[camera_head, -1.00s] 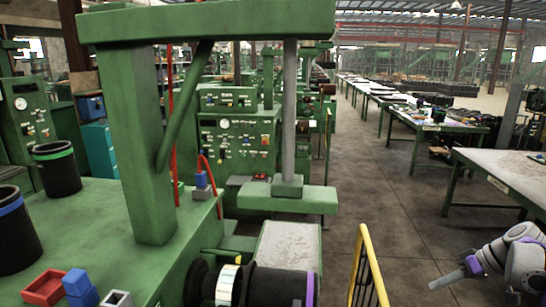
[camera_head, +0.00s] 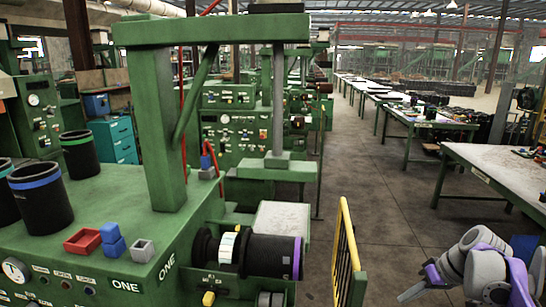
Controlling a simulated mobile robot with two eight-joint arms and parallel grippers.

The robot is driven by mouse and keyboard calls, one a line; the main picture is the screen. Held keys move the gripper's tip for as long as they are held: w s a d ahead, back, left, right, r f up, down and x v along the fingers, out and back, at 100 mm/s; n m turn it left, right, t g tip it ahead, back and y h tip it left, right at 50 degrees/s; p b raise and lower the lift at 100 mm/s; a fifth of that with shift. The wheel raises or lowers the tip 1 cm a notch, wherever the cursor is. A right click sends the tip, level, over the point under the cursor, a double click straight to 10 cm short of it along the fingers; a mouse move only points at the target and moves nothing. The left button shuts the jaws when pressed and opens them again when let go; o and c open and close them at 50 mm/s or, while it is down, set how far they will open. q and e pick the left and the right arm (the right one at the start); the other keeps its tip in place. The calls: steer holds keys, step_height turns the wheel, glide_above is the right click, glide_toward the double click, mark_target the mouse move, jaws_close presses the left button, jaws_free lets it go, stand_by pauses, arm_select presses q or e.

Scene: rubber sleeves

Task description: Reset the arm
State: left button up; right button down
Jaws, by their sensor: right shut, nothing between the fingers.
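My right gripper (camera_head: 414,292) is at the lower right of the head view, at the end of my grey and purple right arm (camera_head: 487,268). Its fingers are together with nothing between them. It hangs over the floor to the right of the yellow railing, clear of the green machine. My left gripper is out of view.
A yellow railing (camera_head: 347,255) and table (camera_head: 510,168) flank open floor (camera_head: 375,205).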

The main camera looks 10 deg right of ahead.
steer(key=s+a+f+h, duration=0.1)
steer(key=s+a+f, duration=0.3)
steer(key=s+a, duration=0.2)
steer(key=s+a+f+t+h, duration=0.1)
steer(key=s+a+f, duration=0.3)
steer(key=s+a, duration=0.2)
steer(key=s+a+f+h, duration=0.2)
steer(key=s+a+f, duration=0.2)
steer(key=a, duration=0.5)
steer(key=shift+s+a+f+t, duration=0.2)
steer(key=shift+s+a+t, duration=0.15)
steer(key=shift+s, duration=0.9)
